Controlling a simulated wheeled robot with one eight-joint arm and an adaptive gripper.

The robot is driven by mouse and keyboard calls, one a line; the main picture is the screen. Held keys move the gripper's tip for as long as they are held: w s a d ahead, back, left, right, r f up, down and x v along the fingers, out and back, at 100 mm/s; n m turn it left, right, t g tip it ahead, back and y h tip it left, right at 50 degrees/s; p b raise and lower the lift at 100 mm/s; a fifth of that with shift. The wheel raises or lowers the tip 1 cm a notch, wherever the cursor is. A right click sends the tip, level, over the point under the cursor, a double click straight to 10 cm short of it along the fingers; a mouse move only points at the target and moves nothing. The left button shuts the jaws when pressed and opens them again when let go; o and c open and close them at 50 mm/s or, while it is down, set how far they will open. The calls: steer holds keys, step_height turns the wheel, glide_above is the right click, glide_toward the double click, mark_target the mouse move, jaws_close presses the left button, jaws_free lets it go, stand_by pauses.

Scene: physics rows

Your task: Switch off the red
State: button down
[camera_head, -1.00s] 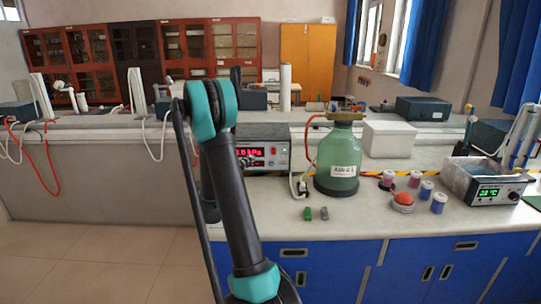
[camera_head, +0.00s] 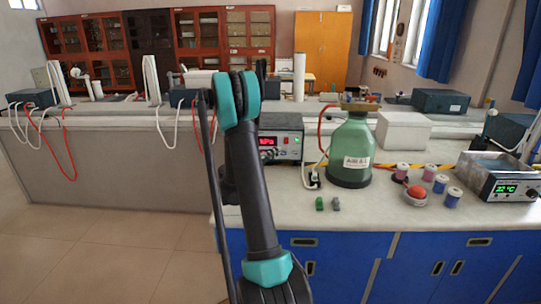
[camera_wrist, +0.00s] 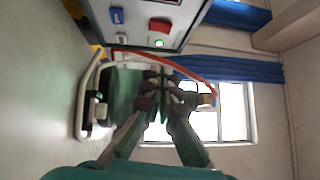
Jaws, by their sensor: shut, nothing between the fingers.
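In the wrist view a grey device panel (camera_wrist: 140,32) fills the top. It carries a red switch (camera_wrist: 160,25), a blue switch (camera_wrist: 117,15), a small pale switch (camera_wrist: 123,38) and a lit green lamp (camera_wrist: 159,43). My gripper (camera_wrist: 159,80) is shut and empty, its tips below the panel in the picture; I cannot tell the exact gap to the red switch. In the head view the grey device (camera_head: 283,137) with its lit red display stands on the bench, partly hidden by my arm. My gripper is hidden there.
A green bottle (camera_head: 350,150) with a red hose stands right of the device. Two small blocks, green (camera_head: 320,203) and grey (camera_head: 336,204), lie in front. Several jars, a red-topped dish (camera_head: 416,195) and a water bath (camera_head: 498,178) are further right. The front bench edge is mostly clear.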

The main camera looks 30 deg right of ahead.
mark_target(286, 141)
steer(key=shift+w+d+r, duration=0.15)
steer(key=shift+w+d, duration=0.6)
steer(key=shift+d, duration=0.35)
steer(key=shift+w+d+r, duration=0.2)
steer(key=shift+w+d, duration=0.55)
steer(key=shift+d, duration=0.35)
steer(key=shift+w+d+r, duration=0.15)
steer(key=shift+w+d, duration=0.6)
steer(key=shift+d, duration=0.35)
